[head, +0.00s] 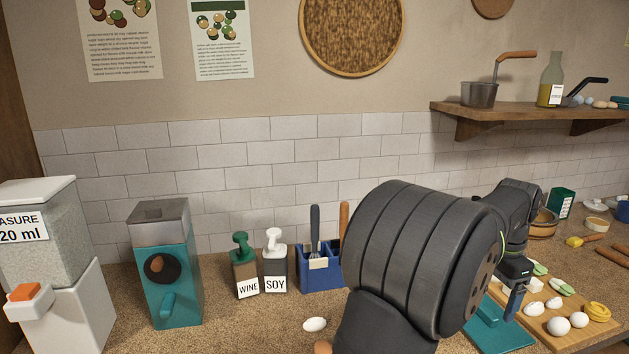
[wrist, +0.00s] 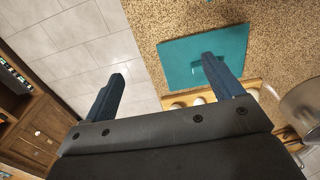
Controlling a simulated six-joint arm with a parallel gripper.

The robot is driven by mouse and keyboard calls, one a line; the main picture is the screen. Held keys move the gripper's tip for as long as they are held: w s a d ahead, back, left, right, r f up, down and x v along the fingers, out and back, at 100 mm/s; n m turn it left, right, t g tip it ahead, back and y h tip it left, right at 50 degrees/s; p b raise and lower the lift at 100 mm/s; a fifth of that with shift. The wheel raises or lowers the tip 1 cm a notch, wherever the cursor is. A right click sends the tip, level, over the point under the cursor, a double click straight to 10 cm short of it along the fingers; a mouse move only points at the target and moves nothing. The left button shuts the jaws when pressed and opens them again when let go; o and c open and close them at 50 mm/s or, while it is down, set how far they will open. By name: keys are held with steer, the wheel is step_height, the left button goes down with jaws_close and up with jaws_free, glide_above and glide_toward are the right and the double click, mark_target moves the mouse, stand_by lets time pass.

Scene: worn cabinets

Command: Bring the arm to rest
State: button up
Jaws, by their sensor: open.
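My arm stretches across the right half of the head view, its large dark joint hiding part of the counter. My gripper (head: 516,303) is above the counter's front part, beside a teal mat (head: 497,334) and a wooden board (head: 598,326). In the wrist view my gripper (wrist: 164,72) has its two blue fingers spread wide with nothing between them. The right finger overlaps the teal mat (wrist: 180,62) in that view, and the left finger is over the tiled floor.
The wooden board holds white eggs (head: 558,326) and other food pieces. Left on the counter are a measuring dispenser (head: 75,240), a teal machine (head: 167,270), wine (head: 245,270) and soy (head: 275,265) bottles, and a blue utensil holder (head: 318,280). A shelf (head: 480,108) juts out above right.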

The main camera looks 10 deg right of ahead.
steer(key=a+r, duration=0.2)
steer(key=a, duration=1)
steer(key=w+a+f, duration=0.3)
steer(key=w+f, duration=0.1)
steer(key=w, duration=0.2)
steer(key=shift+a, duration=0.15)
steer(key=shift+o, duration=0.4)
steer(key=shift+o, duration=1.2)
steer(key=w+a+r+n, duration=0.4)
steer(key=w+a+n, duration=0.3)
steer(key=a+n, duration=0.2)
steer(key=w+a+r+n, duration=0.5)
steer(key=w+a+n, duration=0.2)
steer(key=a+n, duration=0.2)
step_height(320, 180, down, 10)
steer(key=shift+s+d, duration=0.15)
steer(key=shift+s, duration=0.1)
